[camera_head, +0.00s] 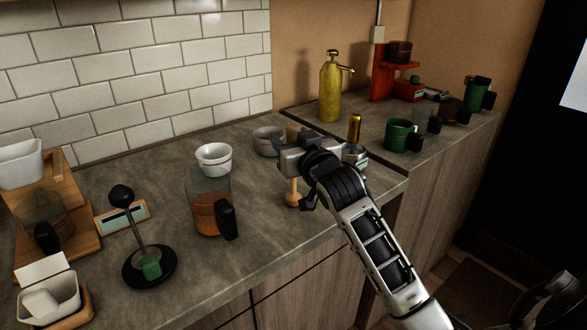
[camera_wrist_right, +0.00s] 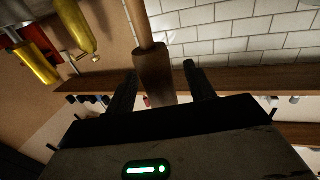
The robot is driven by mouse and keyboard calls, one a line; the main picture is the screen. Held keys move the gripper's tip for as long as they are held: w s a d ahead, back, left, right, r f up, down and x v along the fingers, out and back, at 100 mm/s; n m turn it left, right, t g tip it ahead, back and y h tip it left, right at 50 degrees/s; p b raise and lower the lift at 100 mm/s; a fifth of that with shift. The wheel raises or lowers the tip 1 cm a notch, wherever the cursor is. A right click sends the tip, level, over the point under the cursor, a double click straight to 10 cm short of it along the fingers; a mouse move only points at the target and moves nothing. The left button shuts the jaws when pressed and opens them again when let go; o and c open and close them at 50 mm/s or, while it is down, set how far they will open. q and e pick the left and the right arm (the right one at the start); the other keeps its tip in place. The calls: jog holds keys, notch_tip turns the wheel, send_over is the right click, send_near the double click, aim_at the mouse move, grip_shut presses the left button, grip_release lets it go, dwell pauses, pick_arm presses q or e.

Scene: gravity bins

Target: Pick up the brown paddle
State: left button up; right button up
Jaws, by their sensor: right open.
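The brown paddle (camera_wrist_right: 153,75) shows in the right wrist view as a wooden shaft with a thicker, darker end. It lies between the two fingers of my right gripper (camera_wrist_right: 161,77), with gaps beside it. In the head view my right gripper (camera_head: 300,155) is over the counter near its front right corner and hides most of the paddle. Wood shows above the gripper (camera_head: 292,132) and below it (camera_head: 292,192); I cannot tell whether both parts are the paddle. The right gripper is open. My left gripper is not in view.
A glass jug (camera_head: 205,205) and white bowls (camera_head: 214,158) stand left of the gripper. A grey bowl (camera_head: 267,140) is behind it. A gold-handled tool (camera_head: 354,130) stands close on the right. Green cups (camera_head: 400,135) and a yellow bottle (camera_head: 330,90) are farther right.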

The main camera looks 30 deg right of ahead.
jog(key=shift+w+d, duration=0.1)
jog(key=shift+w, duration=0.5)
grip_shut()
jog(key=shift+r, duration=0.1)
